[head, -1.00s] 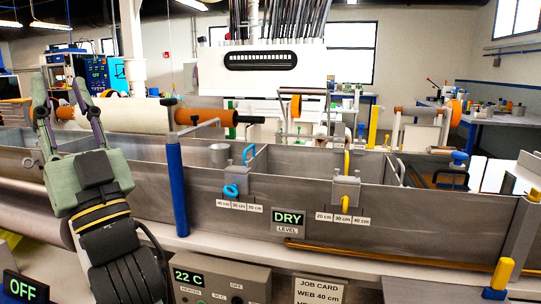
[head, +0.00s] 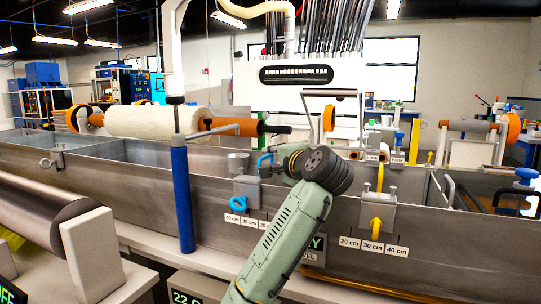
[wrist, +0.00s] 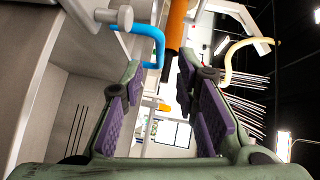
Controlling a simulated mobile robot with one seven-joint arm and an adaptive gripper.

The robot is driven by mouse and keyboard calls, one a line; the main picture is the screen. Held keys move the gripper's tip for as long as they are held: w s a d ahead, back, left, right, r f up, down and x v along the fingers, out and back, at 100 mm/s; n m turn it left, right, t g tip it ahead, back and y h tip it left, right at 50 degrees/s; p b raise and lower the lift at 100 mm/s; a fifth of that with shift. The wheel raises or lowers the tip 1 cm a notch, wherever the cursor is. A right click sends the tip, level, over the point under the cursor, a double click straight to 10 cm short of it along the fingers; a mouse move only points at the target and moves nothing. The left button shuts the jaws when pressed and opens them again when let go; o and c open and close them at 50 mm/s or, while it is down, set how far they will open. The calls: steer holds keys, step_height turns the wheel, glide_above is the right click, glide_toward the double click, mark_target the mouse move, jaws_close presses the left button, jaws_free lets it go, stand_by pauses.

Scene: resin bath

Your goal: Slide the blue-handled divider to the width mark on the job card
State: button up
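The blue-handled divider (head: 246,187) sits on the near wall of the steel bath, with a blue ring below. Its scale plate (head: 248,221) shows small cm labels; the ring hangs above the left and middle ones, exact setting unclear. Its blue handle (head: 264,161) stands up just left of my wrist. In the wrist view the blue handle (wrist: 153,40) is ahead of my gripper (wrist: 158,72), left of centre. In the head view my wrist hides the fingers. The job card is not in view now.
A yellow-handled divider (head: 377,216) sits right on the same wall, with its own scale. A blue post (head: 182,199) stands left of the blue divider. An orange-ended roller (head: 155,122) lies behind. My forearm covers most of the level display.

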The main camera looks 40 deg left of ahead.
mark_target(268, 156)
steer(key=p+x, duration=0.1)
steer(key=x, duration=0.5)
steer(key=shift+w+a, duration=0.2)
steer(key=shift+w, duration=0.05)
jaws_close()
stand_by(0.6)
